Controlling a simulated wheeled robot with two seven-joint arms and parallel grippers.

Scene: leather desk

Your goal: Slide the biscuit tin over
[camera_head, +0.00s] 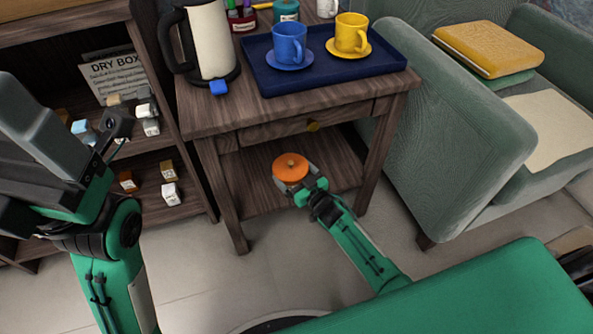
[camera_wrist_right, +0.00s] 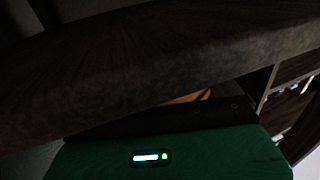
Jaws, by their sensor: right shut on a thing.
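The biscuit tin (camera_head: 290,167) is round and orange with a small knob or mark on top. It is at the lower shelf of the wooden side table, near the shelf's front. My right gripper (camera_head: 301,185) reaches in from the front and is shut on the tin's near side. In the right wrist view, only a dim orange sliver of the tin (camera_wrist_right: 190,97) shows, below a dark wooden edge. My left arm comes in at the left, with dark parts of its hand (camera_head: 115,128) in front of the bookshelf; its jaws cannot be made out.
The side table (camera_head: 240,112) bears a kettle (camera_head: 212,40) and a blue tray (camera_head: 390,68) with a blue cup (camera_head: 289,42) and a yellow cup (camera_head: 351,32). Its legs flank the lower shelf (camera_head: 262,205). A bookshelf (camera_head: 150,178) stands left, a green armchair (camera_head: 440,150) right.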

